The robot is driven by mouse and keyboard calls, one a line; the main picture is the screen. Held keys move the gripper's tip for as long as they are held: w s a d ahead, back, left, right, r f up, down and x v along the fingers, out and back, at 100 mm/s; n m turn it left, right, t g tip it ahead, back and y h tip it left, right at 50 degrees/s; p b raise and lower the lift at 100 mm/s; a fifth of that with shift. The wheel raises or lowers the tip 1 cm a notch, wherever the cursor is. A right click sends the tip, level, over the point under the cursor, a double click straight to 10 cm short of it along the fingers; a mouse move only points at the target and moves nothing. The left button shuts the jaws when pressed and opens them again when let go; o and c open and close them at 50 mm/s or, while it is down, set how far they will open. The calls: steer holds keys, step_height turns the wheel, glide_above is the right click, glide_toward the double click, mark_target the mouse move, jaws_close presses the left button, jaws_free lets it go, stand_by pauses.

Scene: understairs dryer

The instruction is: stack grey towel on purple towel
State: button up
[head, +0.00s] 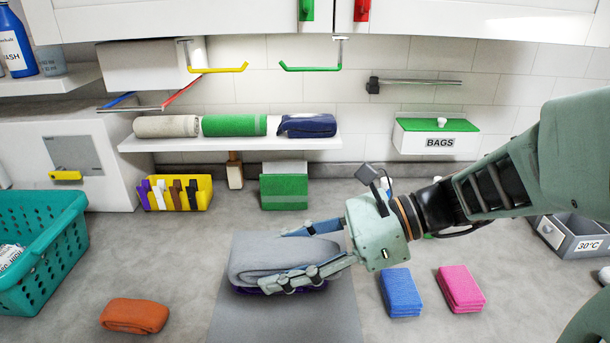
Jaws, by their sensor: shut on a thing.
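The grey towel (268,258) is folded and sits between the fingers of my gripper (302,256), above a grey mat (285,318) on the counter. My gripper is shut on the grey towel, with one finger along its near side and the other along its far side. A thin strip of the purple towel (262,291) shows just under the grey towel. Most of the purple towel is hidden by the grey towel and the near finger. I cannot tell whether the two towels are touching.
An orange towel (134,315) lies at the front left, near a teal basket (68,247). Blue (401,292) and pink (461,289) folded cloths lie right of the mat. A yellow peg box (180,192) and a green folded item (284,191) stand behind, below a shelf (150,145) with rolled towels.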

steer(key=w+a+f, duration=0.1)
steer(key=w+f, duration=0.2)
steer(key=w, duration=0.1)
steer(key=w+a+f+b, duration=0.1)
steer(key=w+f, duration=0.1)
steer(key=w, duration=0.2)
steer(key=w+f, duration=0.3)
steer(key=shift+w+a+f+b, duration=0.35)
steer(key=shift+w+a+b, duration=0.05)
steer(key=shift+w+f+b, duration=0.15)
steer(key=shift+f+b, duration=0.05)
steer(key=shift+f, duration=0.75)
steer(key=shift+w+f+b, duration=0.1)
steer(key=shift+f+b, duration=0.1)
steer(key=shift+f, duration=0.7)
steer(key=shift+f, duration=0.1)
steer(key=o, duration=1.2)
